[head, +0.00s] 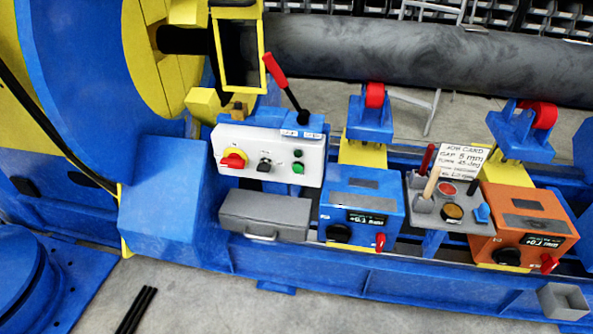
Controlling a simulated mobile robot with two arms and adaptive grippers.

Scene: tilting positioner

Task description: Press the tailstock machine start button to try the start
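A light grey control panel (250,143) faces me on the blue machine at centre left. At its right end a green button (298,168) sits below a small dark button (298,153). No lettering on the panel face is readable, so I cannot confirm which button is the start button. Nothing covers the panel front. Neither of my grippers is in view.
A red-handled lever (274,70) rises above the panel. A grey box (265,217) juts out below it. To the right stand a blue box (362,204), a grey tray (425,222) with tools and a card, and an orange box (525,205). The floor in front is mostly clear.

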